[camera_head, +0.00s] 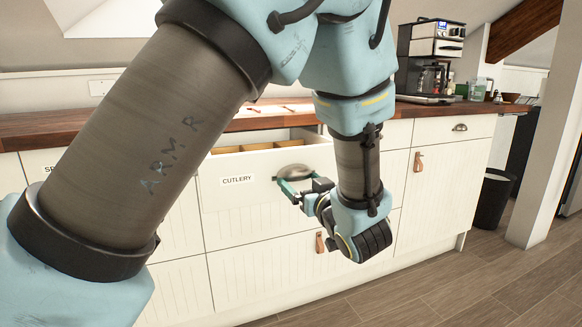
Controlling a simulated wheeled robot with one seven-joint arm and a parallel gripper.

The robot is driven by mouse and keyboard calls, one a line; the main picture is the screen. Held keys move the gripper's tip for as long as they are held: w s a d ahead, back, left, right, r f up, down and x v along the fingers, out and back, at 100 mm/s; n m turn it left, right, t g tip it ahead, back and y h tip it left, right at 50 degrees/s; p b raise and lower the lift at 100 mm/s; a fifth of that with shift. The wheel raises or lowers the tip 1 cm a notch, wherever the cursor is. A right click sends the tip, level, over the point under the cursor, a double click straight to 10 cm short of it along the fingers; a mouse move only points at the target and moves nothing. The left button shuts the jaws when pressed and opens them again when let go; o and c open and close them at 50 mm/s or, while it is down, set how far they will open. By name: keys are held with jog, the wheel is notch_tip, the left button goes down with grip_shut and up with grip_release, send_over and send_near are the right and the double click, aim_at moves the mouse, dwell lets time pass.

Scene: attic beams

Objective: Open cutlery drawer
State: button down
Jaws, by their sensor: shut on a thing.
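The cutlery drawer (240,195) is a white grooved front with a label reading "CUTLERY". It stands partly pulled out below the wooden counter, and wooden dividers (255,146) show inside along its top. Its metal cup handle (293,171) is on the right part of the front. My gripper (285,188) is at this handle, with its green fingers shut on it. The fingertips are partly hidden at the handle. My arm covers the left part of the counter and some of the drawer's surroundings.
A wooden counter (420,109) runs above the white cabinets. A coffee machine (430,60) stands on it at the right. Cabinet doors with leather pulls (418,161) are beside and below the drawer. A black bin (493,199) stands at the right. Wooden floor (480,280) is clear in front.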

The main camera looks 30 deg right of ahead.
jog(key=s+a+p, duration=0.1)
jog(key=s, duration=0.9)
jog(key=shift+s+a+p, duration=0.15)
jog(key=shift+s+p, duration=0.05)
jog(key=shift+p, duration=0.1)
grip_release()
jog(key=s+a, duration=0.1)
jog(key=s, duration=0.9)
jog(key=shift+s+a, duration=0.15)
jog(key=shift+s, duration=0.15)
